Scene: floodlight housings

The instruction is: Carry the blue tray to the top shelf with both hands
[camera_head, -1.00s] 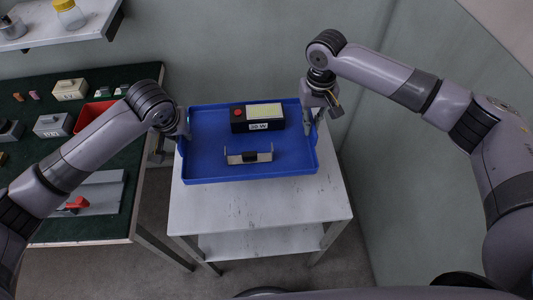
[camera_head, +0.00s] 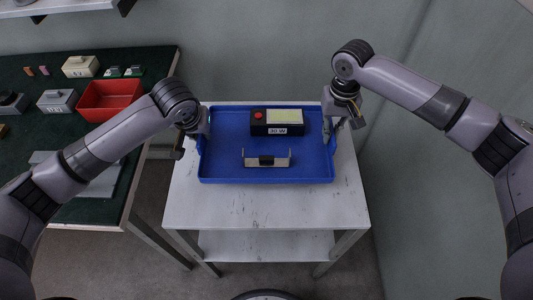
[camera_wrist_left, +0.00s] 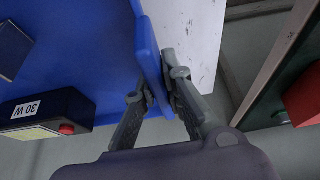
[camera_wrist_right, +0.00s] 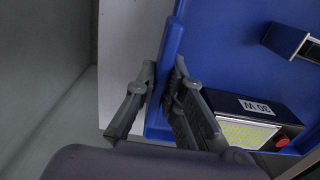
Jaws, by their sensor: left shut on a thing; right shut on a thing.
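The blue tray (camera_head: 222,160) is over the top of a white two-level stand (camera_head: 265,207); I cannot tell whether it touches the surface. In it are a dark lamp box marked 30 W (camera_head: 277,130) with a red button and yellow panel, and a metal bracket (camera_head: 267,162). My left gripper (camera_head: 203,136) is shut on the tray's left wall, which shows between its fingers in the left wrist view (camera_wrist_left: 148,48). My right gripper (camera_head: 333,127) is shut on the right wall, also seen between the fingers in the right wrist view (camera_wrist_right: 170,55).
A green-topped bench (camera_head: 25,120) stands left of the stand, with a red bin (camera_head: 110,100) and several grey boxes. A white wall shelf (camera_head: 60,6) is at the upper left. The stand has a lower shelf (camera_head: 265,245). A grey wall is behind and right.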

